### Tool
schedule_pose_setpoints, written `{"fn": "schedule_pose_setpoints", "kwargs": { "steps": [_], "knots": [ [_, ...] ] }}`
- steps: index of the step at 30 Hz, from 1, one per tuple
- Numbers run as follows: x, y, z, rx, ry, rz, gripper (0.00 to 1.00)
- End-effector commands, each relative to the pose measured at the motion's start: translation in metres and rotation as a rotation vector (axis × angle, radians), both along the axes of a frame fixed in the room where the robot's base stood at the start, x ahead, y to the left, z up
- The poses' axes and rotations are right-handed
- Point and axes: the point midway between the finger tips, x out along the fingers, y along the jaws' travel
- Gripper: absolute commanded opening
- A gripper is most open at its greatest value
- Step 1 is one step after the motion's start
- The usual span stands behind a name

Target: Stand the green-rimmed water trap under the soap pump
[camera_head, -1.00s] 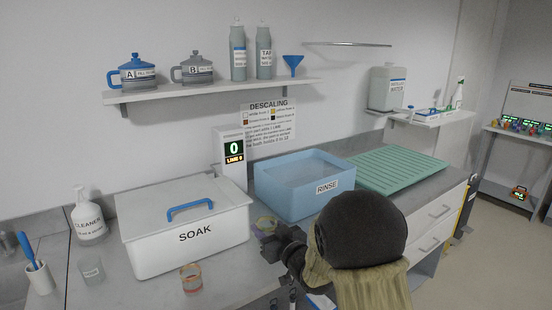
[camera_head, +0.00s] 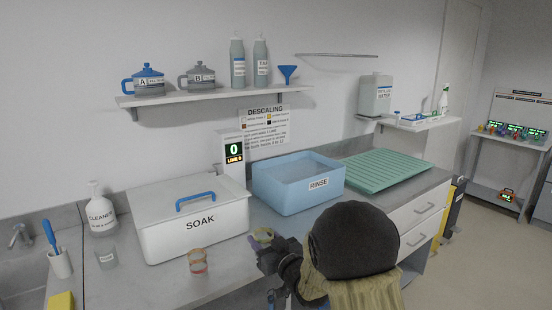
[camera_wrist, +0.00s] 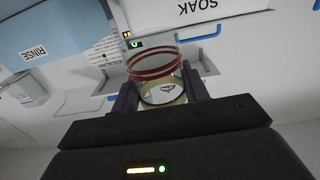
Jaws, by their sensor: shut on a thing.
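My gripper (camera_head: 268,256) is shut on a small clear water trap with a yellow-green rim (camera_head: 262,235), held upright at the counter's front. In the wrist view, which is upside down, the trap (camera_wrist: 160,82) sits between the purple fingers of my gripper (camera_wrist: 157,96), with red bands beyond its yellow-green rim. Whether its base touches the counter I cannot tell. A second clear trap with red-orange bands (camera_head: 198,262) stands on the counter, left of my gripper.
A white SOAK box (camera_head: 190,238) and a blue RINSE basin (camera_head: 290,196) stand behind my gripper. A grey-clear cup (camera_head: 106,257), a brush holder (camera_head: 61,264) and a yellow sponge (camera_head: 61,301) are at the left, beside the sink (camera_head: 18,268). The green drying mat (camera_head: 380,170) is clear.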

Motion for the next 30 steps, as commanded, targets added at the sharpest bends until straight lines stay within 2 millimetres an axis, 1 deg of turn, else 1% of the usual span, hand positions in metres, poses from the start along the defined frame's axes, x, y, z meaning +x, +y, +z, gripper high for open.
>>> {"fn": "schedule_pose_setpoints", "kwargs": {
  "steps": [1,5,11,14,17,20,21,23,24,27,30],
  "knots": [
    [0.001,-0.002,-0.006,-0.001,0.004,-0.013,0.19],
    [0.003,-0.008,-0.020,-0.002,0.003,-0.052,0.19],
    [0.006,-0.021,-0.047,-0.001,0.005,-0.132,0.19],
    [0.007,-0.031,-0.064,-0.003,0.006,-0.185,0.19],
    [0.005,-0.044,-0.085,-0.004,0.008,-0.253,0.19],
    [0.002,-0.063,-0.113,-0.006,0.008,-0.348,0.19],
    [-0.001,-0.072,-0.125,-0.007,0.009,-0.392,0.19],
    [-0.006,-0.086,-0.141,-0.007,0.009,-0.457,0.19],
    [-0.010,-0.097,-0.152,-0.007,0.008,-0.502,0.19],
    [-0.022,-0.122,-0.174,-0.006,0.006,-0.606,0.19],
    [-0.035,-0.143,-0.191,-0.006,0.006,-0.693,0.19]
  ]
}}
